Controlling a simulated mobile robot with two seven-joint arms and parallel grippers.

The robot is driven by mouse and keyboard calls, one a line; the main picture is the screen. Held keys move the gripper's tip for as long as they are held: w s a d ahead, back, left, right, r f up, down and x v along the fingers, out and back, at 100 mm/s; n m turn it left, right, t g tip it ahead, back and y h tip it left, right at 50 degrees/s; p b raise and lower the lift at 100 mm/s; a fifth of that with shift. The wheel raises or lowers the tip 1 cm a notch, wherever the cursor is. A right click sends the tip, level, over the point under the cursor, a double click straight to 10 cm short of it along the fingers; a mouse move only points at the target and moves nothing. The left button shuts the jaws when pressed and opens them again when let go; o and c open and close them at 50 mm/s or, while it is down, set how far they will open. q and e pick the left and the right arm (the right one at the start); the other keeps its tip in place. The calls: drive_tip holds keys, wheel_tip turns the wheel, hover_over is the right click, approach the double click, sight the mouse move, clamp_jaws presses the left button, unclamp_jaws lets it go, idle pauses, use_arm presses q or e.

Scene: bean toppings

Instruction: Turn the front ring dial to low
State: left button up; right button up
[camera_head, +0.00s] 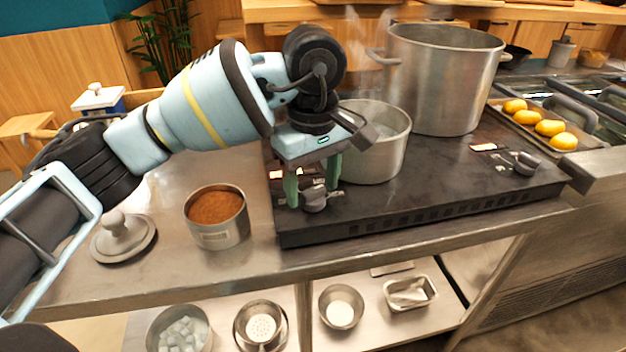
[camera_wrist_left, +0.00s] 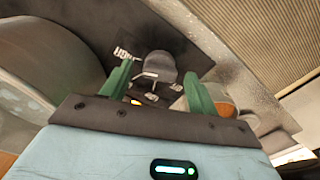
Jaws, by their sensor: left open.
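The front ring dial (camera_head: 315,198) is a grey knob on the front left of the black cooktop (camera_head: 430,185). My left gripper (camera_head: 312,196) is over it, pointing down, with its green fingers open on either side. In the left wrist view the dial (camera_wrist_left: 160,66) shows between and beyond the two fingertips (camera_wrist_left: 160,78), with white markings around it. I cannot tell whether the fingers touch it. Another grey dial (camera_head: 524,162) is at the right of the cooktop. My right gripper is not in view.
A smaller steel pot (camera_head: 375,150) stands right behind my left gripper, and a large steaming pot (camera_head: 445,85) behind it. A canister of brown powder (camera_head: 217,236) and a grey lid (camera_head: 123,240) are on the left counter. A tray of yellow items (camera_head: 575,147) is at right.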

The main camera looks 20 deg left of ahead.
use_arm(q)
drive_tip(key=c, duration=1)
